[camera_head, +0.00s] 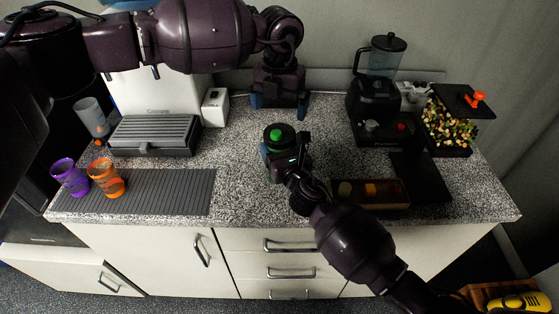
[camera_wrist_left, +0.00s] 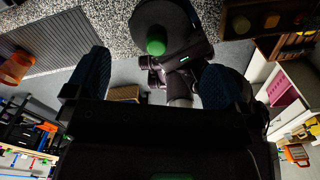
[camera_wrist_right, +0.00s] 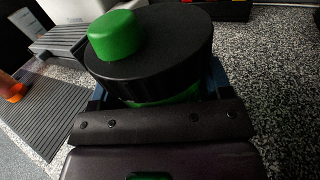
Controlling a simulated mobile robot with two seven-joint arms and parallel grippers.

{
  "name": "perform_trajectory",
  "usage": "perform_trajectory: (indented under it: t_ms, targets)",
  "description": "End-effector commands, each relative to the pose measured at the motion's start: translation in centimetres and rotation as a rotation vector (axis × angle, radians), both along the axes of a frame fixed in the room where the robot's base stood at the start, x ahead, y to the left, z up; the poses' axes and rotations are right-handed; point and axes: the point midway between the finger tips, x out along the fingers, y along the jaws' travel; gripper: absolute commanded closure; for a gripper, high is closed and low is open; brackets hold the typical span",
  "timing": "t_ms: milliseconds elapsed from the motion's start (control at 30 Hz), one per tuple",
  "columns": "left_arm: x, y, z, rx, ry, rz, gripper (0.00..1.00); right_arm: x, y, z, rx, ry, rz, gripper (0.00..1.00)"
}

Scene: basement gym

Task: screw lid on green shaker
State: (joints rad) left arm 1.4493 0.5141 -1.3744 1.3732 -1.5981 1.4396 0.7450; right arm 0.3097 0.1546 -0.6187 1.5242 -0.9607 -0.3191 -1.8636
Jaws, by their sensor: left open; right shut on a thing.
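The green shaker (camera_wrist_right: 185,96) is mostly hidden below its black lid (camera_wrist_right: 165,62). The lid, with a green cap (camera_wrist_right: 115,36), sits on top of it; I cannot tell how tightly. In the head view the lid (camera_head: 270,132) and cap (camera_head: 277,134) show near the middle of the counter. My right gripper (camera_head: 284,148) is shut around the shaker below the lid. My left gripper (camera_head: 279,102) is open and empty, behind the shaker in the head view. In the left wrist view, the lid (camera_wrist_left: 178,18) and cap (camera_wrist_left: 156,46) appear beyond its spread blue fingers.
A purple cup (camera_head: 70,178) and an orange cup (camera_head: 107,178) stand on a grey ribbed mat (camera_head: 180,190) at left. A coffee machine (camera_head: 155,115) is behind them. A blender (camera_head: 378,95), a wooden tray (camera_head: 393,192) and a food bin (camera_head: 450,130) are at right.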

Motion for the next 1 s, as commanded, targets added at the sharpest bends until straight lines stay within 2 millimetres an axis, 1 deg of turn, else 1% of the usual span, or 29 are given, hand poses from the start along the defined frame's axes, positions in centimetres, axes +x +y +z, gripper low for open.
perform_trajectory:
  t_ms: [167,500,600,733,967,1000]
  targets:
    - [0.0,0.0,-1.4,0.0,0.003,0.001,0.0,0.0,0.0,0.0,0.001,0.001,0.0,0.94]
    - [0.0,0.0,-6.0,0.001,0.003,0.002,0.0,0.0,0.0,0.0,0.001,0.001,0.0,0.94]
    - [0.0,0.0,-7.1,0.001,0.002,0.0,0.0,0.0,0.0,0.0,0.001,0.001,0.0,0.94]
    - [0.0,0.0,-7.7,0.0,0.001,-0.001,0.0,0.0,0.0,0.0,0.001,0.001,0.0,0.94]
    - [0.0,0.0,-7.8,0.0,0.0,0.0,0.0,0.0,0.0,0.0,0.001,0.001,0.0,0.94]
    - [0.0,0.0,-7.8,0.0,0.001,0.0,0.02,0.0,0.0,0.0,0.001,0.001,0.0,0.94]
